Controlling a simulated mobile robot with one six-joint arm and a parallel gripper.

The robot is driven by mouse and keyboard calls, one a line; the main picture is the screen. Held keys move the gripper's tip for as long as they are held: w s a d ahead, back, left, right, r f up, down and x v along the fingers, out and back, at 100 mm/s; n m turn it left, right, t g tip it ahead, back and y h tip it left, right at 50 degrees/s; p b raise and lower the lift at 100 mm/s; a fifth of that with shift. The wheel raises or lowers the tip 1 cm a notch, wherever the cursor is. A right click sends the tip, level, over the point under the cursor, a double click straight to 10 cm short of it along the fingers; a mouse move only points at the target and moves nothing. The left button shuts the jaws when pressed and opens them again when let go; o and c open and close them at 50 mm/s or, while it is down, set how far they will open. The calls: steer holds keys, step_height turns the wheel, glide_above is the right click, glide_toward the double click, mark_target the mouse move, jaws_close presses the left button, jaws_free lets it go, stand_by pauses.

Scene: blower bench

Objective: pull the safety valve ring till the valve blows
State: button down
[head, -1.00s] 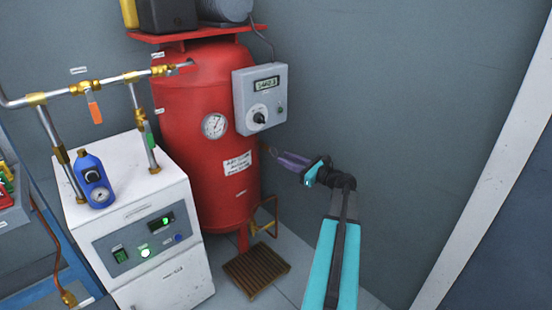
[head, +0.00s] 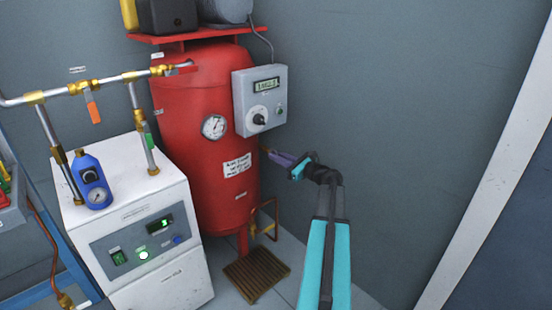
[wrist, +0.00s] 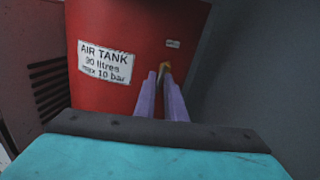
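The red air tank (head: 205,110) stands against the wall. A small brass fitting (wrist: 164,67), which looks like the safety valve, sticks out low on its right side. In the head view the brass (head: 264,151) shows only as a speck. No ring can be made out. My gripper (head: 269,153) reaches in from the right, its purple fingers pointing at the fitting. In the wrist view my gripper's fingers (wrist: 159,76) are a narrow gap apart, tips right by the brass and partly covering it. I see nothing held between them.
A grey control box (head: 260,100) hangs on the tank above my gripper. A pressure gauge (head: 214,127) sits on the tank front. A white machine (head: 130,230) and brass-fitted pipes are at left. Below is a brown slatted grate (head: 257,274). The wall side at right is clear.

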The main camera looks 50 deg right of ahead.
steer(key=shift+s+a+p, duration=0.15)
steer(key=shift+a+p, duration=0.15)
steer(key=shift+p, duration=0.35)
steer(key=shift+s+f, duration=0.15)
steer(key=c, duration=1.9)
jaws_free()
steer(key=shift+c, duration=0.2)
steer(key=shift+d, duration=0.1)
steer(key=s+d+p, duration=0.1)
steer(key=s+p, duration=0.2)
steer(key=s, duration=1)
steer(key=shift+s+d+p, duration=0.15)
steer(key=shift+s+p, duration=0.15)
steer(key=shift+s, duration=0.1)
